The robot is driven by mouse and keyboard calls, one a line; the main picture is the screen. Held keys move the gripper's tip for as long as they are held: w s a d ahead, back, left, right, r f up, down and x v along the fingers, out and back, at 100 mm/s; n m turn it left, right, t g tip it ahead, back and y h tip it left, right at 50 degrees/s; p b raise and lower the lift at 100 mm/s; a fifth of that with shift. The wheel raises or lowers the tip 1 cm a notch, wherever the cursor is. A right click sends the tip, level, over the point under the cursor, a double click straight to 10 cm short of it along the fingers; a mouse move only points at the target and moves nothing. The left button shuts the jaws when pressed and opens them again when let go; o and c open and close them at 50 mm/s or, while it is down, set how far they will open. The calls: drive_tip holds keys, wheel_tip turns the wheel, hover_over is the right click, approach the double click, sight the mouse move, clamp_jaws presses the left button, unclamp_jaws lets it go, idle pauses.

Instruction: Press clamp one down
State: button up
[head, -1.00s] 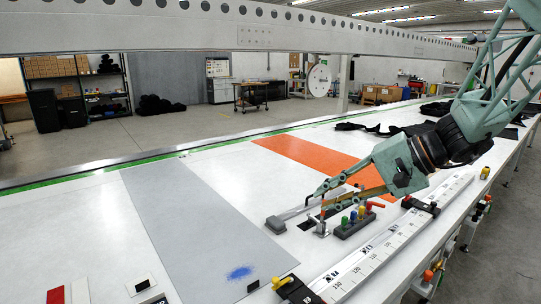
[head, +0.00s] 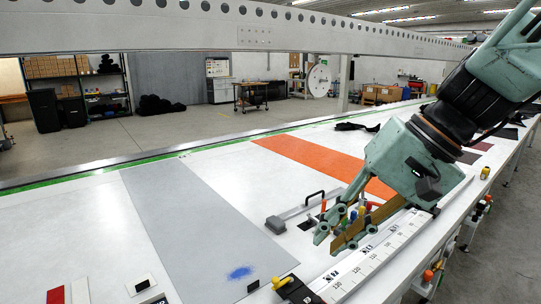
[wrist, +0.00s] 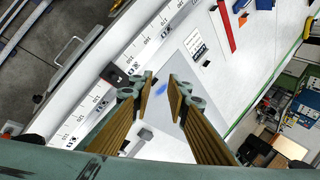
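A clamp with a grey pad (head: 275,224), a long grey bar and a black loop handle (head: 315,196) stands on the white table, beside the orange sheet. An orange upright piece shows next to the handle. Which clamp carries the number one cannot be read. My gripper (head: 330,241) is in front of and to the right of this clamp, apart from it. It hangs above the table near the ruler rail, partly hiding the coloured knobs (head: 361,211). In the wrist view the two fingers (wrist: 158,88) are apart with nothing between them.
A white ruler rail (head: 352,272) runs along the table's front edge, with a black and yellow block (head: 291,287) on it. A grey sheet (head: 195,215) with a blue spot and an orange sheet (head: 315,163) lie flat.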

drive_tip(key=s+d+n+t+h, duration=0.1)
drive_tip(key=s+d+h, duration=0.2)
drive_tip(key=s, duration=0.6)
drive_tip(key=s+d+n+h, duration=0.1)
drive_tip(key=s+d+h, duration=0.2)
drive_tip(key=s+d, duration=0.3)
drive_tip(key=shift+s+d+r+n+t, duration=0.15)
drive_tip(key=shift+s+r+n+t, duration=0.2)
drive_tip(key=shift+s, duration=1.8)
drive_tip(key=shift+c, duration=0.2)
